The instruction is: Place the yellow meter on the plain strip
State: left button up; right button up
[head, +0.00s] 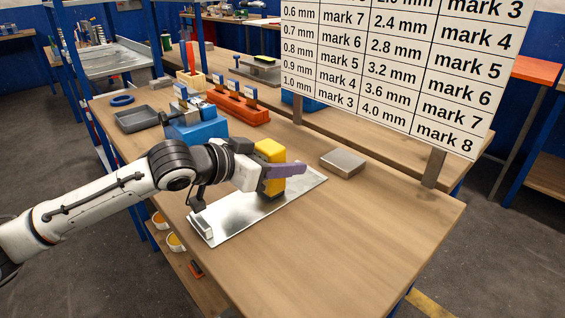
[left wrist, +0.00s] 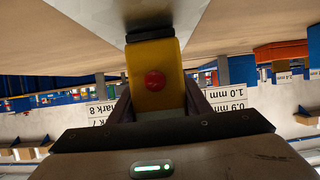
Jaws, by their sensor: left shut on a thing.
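The yellow meter (head: 271,149) is upright between the purple fingers of my left gripper (head: 287,170), which is shut on it. In the left wrist view the meter (left wrist: 172,72) shows a red round button facing the camera, with a dark part at its end toward the strip. A plain, shiny metal strip (head: 232,216) lies on the bench below the meter, with a small raised block at its near left end. The strip also shows in the left wrist view (left wrist: 165,12). I cannot tell whether the meter touches it. My right gripper is out of view.
A blue block-like stand (head: 197,128), an orange rack (head: 238,106) and a grey tray (head: 136,119) stand at the back left. A grey metal block (head: 343,163) lies right of the strip. A mark chart (head: 395,65) stands behind. The bench's front right is clear.

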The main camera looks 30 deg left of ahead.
pick_arm(q)
jog(key=o, duration=1.2)
